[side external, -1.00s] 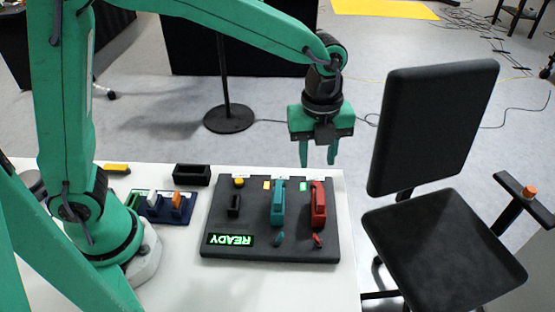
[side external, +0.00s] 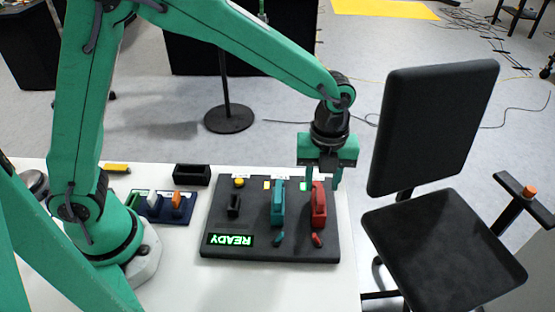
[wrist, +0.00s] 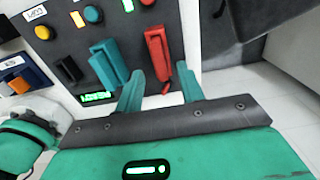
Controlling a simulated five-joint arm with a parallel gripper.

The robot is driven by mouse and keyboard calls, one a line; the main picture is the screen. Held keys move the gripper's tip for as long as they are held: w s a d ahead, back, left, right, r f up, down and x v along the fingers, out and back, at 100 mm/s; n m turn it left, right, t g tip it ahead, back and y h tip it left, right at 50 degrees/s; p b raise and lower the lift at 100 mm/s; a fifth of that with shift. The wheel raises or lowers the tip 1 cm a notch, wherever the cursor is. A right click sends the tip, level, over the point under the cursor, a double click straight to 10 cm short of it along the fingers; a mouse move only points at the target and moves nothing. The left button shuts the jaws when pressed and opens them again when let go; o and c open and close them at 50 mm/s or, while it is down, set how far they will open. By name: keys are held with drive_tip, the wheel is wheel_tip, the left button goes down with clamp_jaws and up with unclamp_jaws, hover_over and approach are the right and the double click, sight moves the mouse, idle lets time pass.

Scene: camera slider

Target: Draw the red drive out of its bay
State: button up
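The red drive (side external: 319,208) stands in its bay at the right end of the dark panel (side external: 220,215). A small red lever (side external: 318,240) sits in front of it. In the wrist view the red drive (wrist: 156,50) shows between and beyond my fingertips. My gripper (side external: 323,181) is open and empty, pointing down at the far end of the red drive. In the wrist view my gripper (wrist: 160,71) has its fingers spread to either side of the drive's line. I cannot tell whether they touch it.
A teal drive (side external: 278,203) with a teal lever (side external: 279,239) stands close left of the red one. An empty-looking dark slot (side external: 234,205) and a lit READY display (side external: 231,240) are further left. A black open box (side external: 192,174) and a blue rack (side external: 153,209) share the white table.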

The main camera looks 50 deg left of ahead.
sight(320, 194)
drive_tip(key=shift+f, duration=1.7)
clamp_jaws()
